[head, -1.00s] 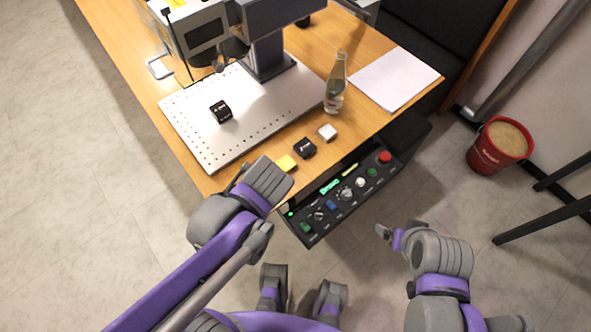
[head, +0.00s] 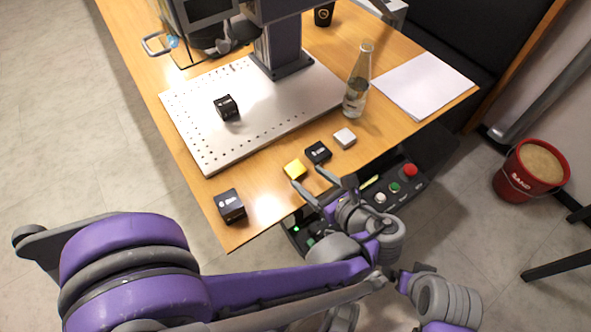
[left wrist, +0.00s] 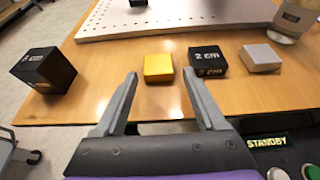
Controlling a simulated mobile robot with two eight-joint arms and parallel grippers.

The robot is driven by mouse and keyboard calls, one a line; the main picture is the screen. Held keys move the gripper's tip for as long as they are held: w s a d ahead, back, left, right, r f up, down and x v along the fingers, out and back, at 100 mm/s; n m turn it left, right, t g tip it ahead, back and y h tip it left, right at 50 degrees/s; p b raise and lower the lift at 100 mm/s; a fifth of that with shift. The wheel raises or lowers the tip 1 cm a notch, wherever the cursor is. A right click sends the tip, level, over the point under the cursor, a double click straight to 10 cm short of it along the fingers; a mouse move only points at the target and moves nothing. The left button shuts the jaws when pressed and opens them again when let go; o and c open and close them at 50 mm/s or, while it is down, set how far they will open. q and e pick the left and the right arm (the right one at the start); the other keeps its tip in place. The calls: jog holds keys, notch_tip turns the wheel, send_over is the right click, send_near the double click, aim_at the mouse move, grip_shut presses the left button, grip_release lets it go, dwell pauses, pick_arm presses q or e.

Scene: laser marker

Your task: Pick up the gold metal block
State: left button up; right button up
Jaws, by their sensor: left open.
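The gold metal block (head: 295,169) sits on the wooden table near its front edge. In the left wrist view the gold block (left wrist: 158,67) lies ahead of the open fingers, between their lines. My left gripper (head: 311,184) is open and empty, just in front of the block and not touching it; its two fingers also show in the left wrist view (left wrist: 160,105). My right gripper (head: 397,277) is low at the right, partly hidden by the left arm, and its fingers are hard to make out.
A black block (head: 318,152) and a silver block (head: 344,138) stand to the right of the gold one. A larger black cube (head: 230,206) is at the left table corner. A perforated plate (head: 205,150) with a black block lies behind. A bottle (head: 356,85) and control panel (head: 400,185) are right.

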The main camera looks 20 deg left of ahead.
aim_at(295, 169)
pick_arm(q)
jog(key=b+x, duration=0.1)
jog(key=x, duration=0.4)
jog(key=shift+w+a+f, duration=0.1)
jog(key=shift+a+f, duration=0.05)
jog(key=shift+a, duration=0.2)
grip_shut()
